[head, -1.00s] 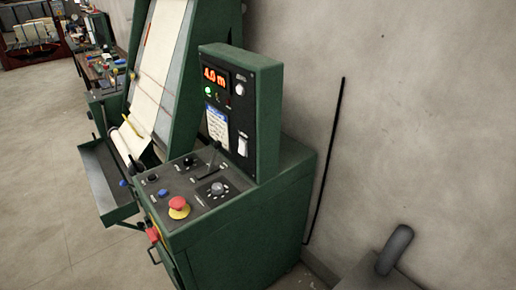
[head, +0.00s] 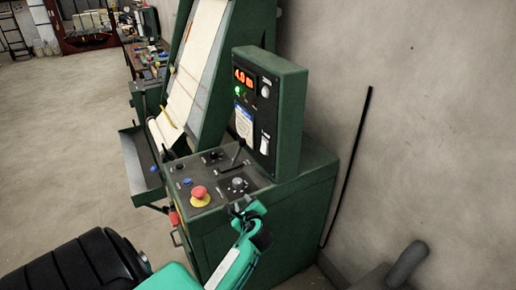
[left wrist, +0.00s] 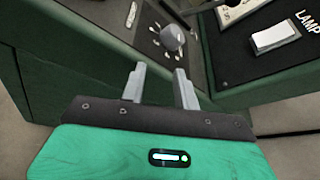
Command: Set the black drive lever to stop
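The black drive lever (head: 236,155) stands on the panel top of the green machine (head: 290,205), in front of its upright display box. It leans up and to the right in the head view. My left gripper (head: 243,209) is in front of the panel's near edge, lower than the lever and apart from it. In the left wrist view the two fingers of my left gripper (left wrist: 160,76) are apart with nothing between them. A grey round knob (left wrist: 172,37) is just beyond the fingertips. My right gripper is not in view.
A red emergency button (head: 200,193) on a yellow base is left of my gripper. The display box (head: 270,110) has a lamp switch (left wrist: 275,36). A grey tray (head: 140,165) juts out left. A wall is at the right; floor is clear at left.

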